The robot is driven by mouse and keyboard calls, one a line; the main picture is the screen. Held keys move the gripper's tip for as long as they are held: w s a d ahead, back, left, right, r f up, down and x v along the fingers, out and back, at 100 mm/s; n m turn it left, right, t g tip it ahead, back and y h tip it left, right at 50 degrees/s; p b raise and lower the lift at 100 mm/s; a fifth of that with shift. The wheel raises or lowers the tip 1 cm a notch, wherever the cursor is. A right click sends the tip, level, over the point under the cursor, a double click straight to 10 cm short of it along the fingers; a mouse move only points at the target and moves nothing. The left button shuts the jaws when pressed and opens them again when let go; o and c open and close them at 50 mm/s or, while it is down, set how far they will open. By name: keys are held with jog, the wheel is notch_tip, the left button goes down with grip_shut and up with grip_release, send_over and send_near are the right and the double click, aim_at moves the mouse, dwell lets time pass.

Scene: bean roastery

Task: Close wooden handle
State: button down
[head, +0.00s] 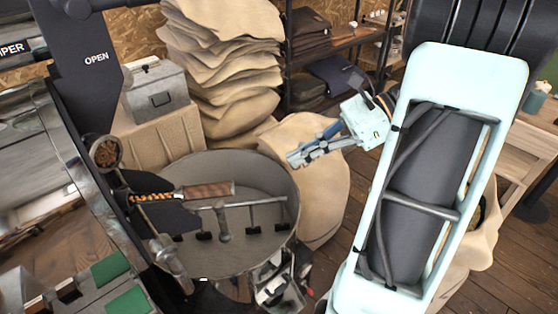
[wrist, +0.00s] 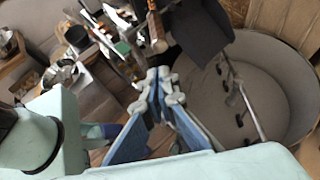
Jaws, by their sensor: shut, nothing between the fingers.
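The wooden handle (head: 207,191) is a brown bar that points right from the dark roaster front. It reaches over the left part of the round cooling pan (head: 290,200). A dark plate marked OPEN (head: 96,58) stands above and left of it. My gripper (head: 294,159) is above the pan's far right rim, to the right of the handle and clearly apart from it. The blue fingers are shut and empty.
Stirring arms (head: 222,220) cross the pan. Stacked sacks (head: 215,65) and a grey metal box (head: 155,93) on a burlap-covered block stand behind. A dark shelf (head: 330,40) is at the back. Wooden floor shows at right. My arm hides part of the right side.

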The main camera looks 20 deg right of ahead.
aim_at(180, 189)
jog(key=a+r+x, duration=0.1)
jog(key=x, duration=1.1)
jog(key=shift+r+p, duration=0.3)
jog(key=shift+r, duration=0.05)
jog(key=shift+w+a, duration=0.1)
jog(key=shift+a, duration=0.05)
jog(key=w+a, duration=0.1)
jog(key=a, duration=0.2)
jog(key=w+a+p, duration=0.1)
jog(key=a, duration=0.6)
jog(key=shift+w+a, duration=0.3)
jog(key=shift+w, duration=0.1)
jog(key=shift+a+r, duration=0.1)
